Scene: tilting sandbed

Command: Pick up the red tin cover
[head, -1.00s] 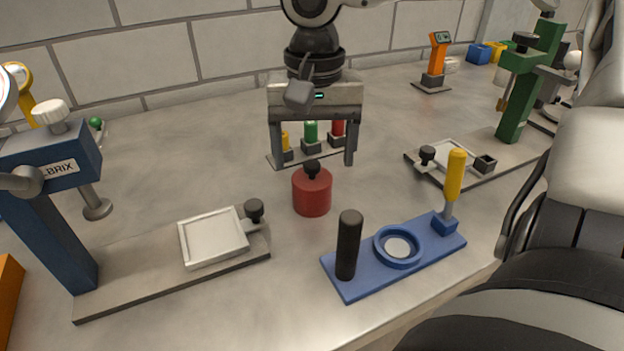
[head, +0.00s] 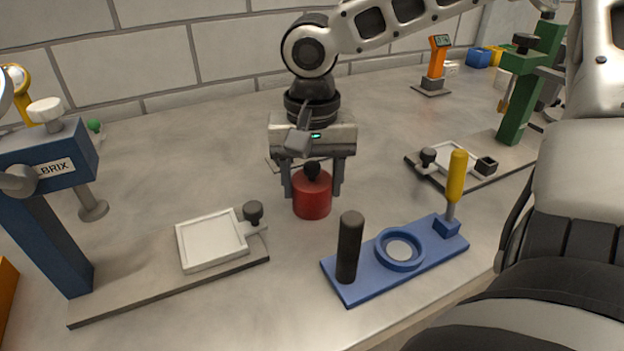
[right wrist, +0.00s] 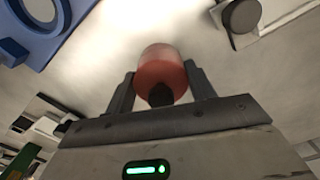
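The red tin cover (head: 312,203) is a red cylinder with a black knob on top. It stands upright on the grey bench in the middle of the head view. My right gripper (head: 313,193) is above it, pointing down, with one finger on each side. The fingers are drawn in to about the cover's width and appear to touch its sides. In the right wrist view the cover (right wrist: 162,68) sits between the two fingertips (right wrist: 161,72). I see no gap under the cover. My left gripper is out of view.
In front right is a blue fixture (head: 365,283) with a black post, a ring and a yellow-handled tool. A blue stand (head: 45,215) with a white tray (head: 212,243) is at left. A green stand (head: 515,105) and orange device (head: 436,62) are at back right.

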